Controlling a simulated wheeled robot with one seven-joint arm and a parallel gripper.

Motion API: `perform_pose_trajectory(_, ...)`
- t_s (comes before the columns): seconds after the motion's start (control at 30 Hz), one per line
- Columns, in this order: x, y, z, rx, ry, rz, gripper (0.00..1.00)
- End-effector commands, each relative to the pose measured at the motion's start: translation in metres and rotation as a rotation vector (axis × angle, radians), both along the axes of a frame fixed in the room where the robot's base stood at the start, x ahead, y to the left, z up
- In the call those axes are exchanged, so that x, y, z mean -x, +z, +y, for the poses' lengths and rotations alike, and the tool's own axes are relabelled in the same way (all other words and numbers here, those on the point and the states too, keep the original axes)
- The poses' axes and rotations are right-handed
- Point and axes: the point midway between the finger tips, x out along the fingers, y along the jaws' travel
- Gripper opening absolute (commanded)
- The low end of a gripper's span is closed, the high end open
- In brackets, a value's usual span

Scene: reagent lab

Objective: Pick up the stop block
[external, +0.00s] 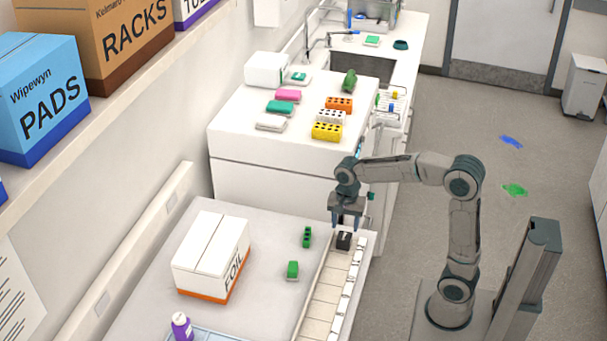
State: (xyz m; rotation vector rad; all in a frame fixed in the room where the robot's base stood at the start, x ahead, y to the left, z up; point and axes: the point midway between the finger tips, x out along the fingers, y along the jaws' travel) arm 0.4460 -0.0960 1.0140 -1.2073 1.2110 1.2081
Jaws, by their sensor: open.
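A small black block (344,241), which I take to be the stop block, sits at the far end of a long, pale segmented strip (322,296) on the near bench. My gripper (345,223) points down right above the block with its fingers apart. The fingertips are close to the block's top. I cannot tell from this view whether they touch it or reach down beside it. Nothing shows held between the fingers.
Two green pieces (307,237) (292,270) lie left of the strip. A foil box (208,252) and a purple-white bottle (181,327) stand farther left. The higher white counter (232,115), holding colored racks and packs, rises behind the near bench.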

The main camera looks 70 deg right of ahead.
Motion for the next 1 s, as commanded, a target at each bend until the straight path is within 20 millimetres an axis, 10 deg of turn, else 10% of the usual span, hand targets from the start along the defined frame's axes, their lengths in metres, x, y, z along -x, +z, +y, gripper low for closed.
perform_pose_trajectory(0.8, 0.001, -0.064, 0.001, 0.000, 0.002, -0.001, 0.53)
perform_pose_trajectory(1.0, 0.001, -0.064, 0.001, 0.000, 0.002, -0.001, 0.11)
